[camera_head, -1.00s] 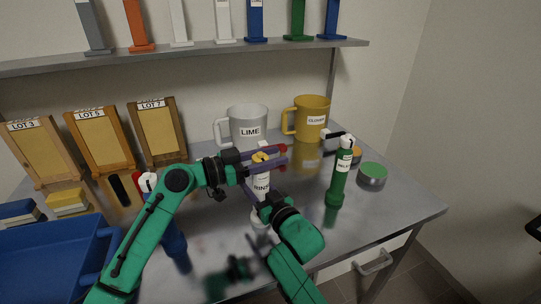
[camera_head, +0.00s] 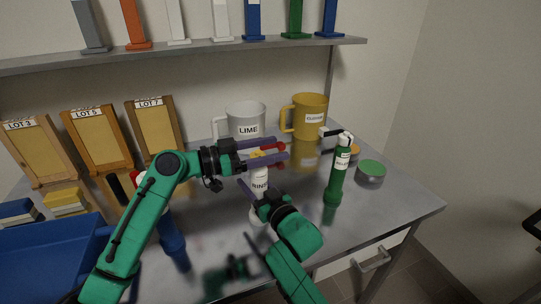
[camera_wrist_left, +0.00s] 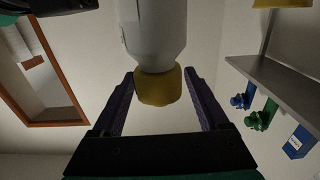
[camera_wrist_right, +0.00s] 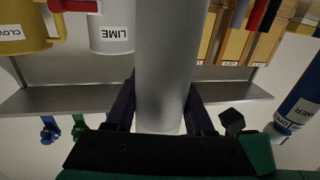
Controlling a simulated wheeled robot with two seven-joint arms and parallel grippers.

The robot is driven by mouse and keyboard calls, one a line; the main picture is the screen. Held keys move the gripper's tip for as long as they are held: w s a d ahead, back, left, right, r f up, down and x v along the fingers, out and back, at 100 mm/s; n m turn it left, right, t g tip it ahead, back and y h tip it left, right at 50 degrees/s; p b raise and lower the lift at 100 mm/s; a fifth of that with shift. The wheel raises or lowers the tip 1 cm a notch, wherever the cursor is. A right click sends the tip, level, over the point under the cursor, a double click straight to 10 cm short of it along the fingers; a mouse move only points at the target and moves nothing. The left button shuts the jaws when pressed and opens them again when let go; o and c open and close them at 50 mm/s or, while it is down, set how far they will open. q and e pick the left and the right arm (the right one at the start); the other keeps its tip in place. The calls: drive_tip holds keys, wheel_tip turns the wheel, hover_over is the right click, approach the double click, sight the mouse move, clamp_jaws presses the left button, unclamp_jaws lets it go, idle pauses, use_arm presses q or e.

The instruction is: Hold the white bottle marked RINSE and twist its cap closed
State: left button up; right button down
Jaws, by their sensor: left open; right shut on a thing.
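The white bottle marked RINSE (camera_head: 259,187) stands upright on the bench, with a yellow cap (camera_head: 257,154) on top. My right gripper (camera_head: 257,193) is shut on the bottle's body from the front; the right wrist view shows the white body (camera_wrist_right: 165,70) between its fingers. My left gripper (camera_head: 278,151) is open at cap height, coming in from the left. In the left wrist view the yellow cap (camera_wrist_left: 158,88) sits between the spread fingers, with a gap on both sides. How tightly the cap is seated cannot be told.
A LIME mug (camera_head: 246,117) and a yellow mug (camera_head: 310,115) stand behind the bottle. A blue bottle (camera_head: 172,240) stands behind my left arm. A blue bin (camera_head: 50,255) is at left.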

use_arm(q)
wheel_tip(320, 180, up, 8)
drive_tip(key=shift+r, duration=0.1)
use_arm(e)
drive_tip(key=shift+c, duration=0.9)
unclamp_jaws()
drive_tip(key=v, duration=1.2)
drive_tip(key=shift+f, duration=0.1)
